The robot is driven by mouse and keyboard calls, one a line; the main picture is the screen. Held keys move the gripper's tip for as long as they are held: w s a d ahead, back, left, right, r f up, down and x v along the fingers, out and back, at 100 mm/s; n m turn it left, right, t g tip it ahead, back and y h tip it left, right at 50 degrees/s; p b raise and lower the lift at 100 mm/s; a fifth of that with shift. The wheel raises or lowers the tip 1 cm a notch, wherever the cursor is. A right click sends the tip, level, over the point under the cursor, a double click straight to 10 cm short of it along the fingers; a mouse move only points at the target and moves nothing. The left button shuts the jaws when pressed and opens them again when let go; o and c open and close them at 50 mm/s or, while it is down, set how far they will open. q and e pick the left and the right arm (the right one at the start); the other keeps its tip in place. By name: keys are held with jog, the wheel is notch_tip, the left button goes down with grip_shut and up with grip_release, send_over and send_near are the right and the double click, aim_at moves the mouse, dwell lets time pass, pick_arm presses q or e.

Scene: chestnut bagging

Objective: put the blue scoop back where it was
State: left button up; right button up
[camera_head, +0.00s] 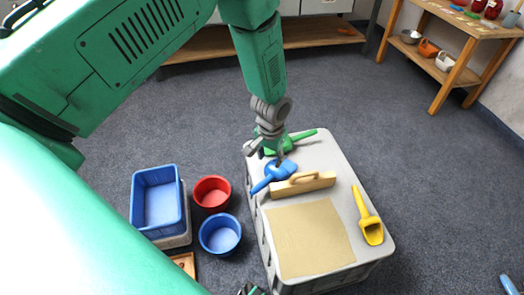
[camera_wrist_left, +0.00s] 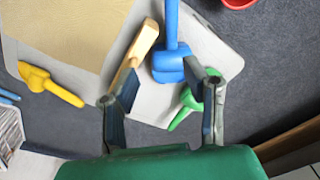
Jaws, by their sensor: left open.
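The blue scoop (camera_head: 264,184) lies on the pale grey crate top (camera_head: 338,160), beside the wooden float (camera_head: 318,182), its handle pointing to the crate's left edge. My left gripper (camera_head: 270,150) is just above the scoop's wide end. In the left wrist view its fingers (camera_wrist_left: 164,68) are open, with the blue scoop (camera_wrist_left: 171,62) showing between the tips and the wooden float (camera_wrist_left: 143,42) near the left finger. Whether a finger touches the scoop cannot be told. A small dark and green piece at the bottom edge may be my right gripper (camera_head: 250,289).
A green scoop (camera_head: 300,136) lies behind the left gripper, and a yellow scoop (camera_head: 372,230) at the crate's right. A tan sheet (camera_head: 308,240) covers the front. Red (camera_head: 212,191) and blue (camera_head: 220,234) buckets and a blue bin (camera_head: 137,205) stand left. A wooden shelf (camera_head: 462,75) is back right.

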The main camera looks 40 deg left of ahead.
pick_arm(q)
jog(key=s+d+f+m, duration=0.1)
jog(key=s+f, duration=0.1)
jog(key=s, duration=2.7)
jog(key=shift+s+d+f, duration=0.15)
jog(key=shift+f, duration=0.25)
notch_tip(320, 180, up, 11)
jog(key=p, duration=1)
jog(key=shift+f+p, duration=0.2)
jog(key=shift+p, duration=0.1)
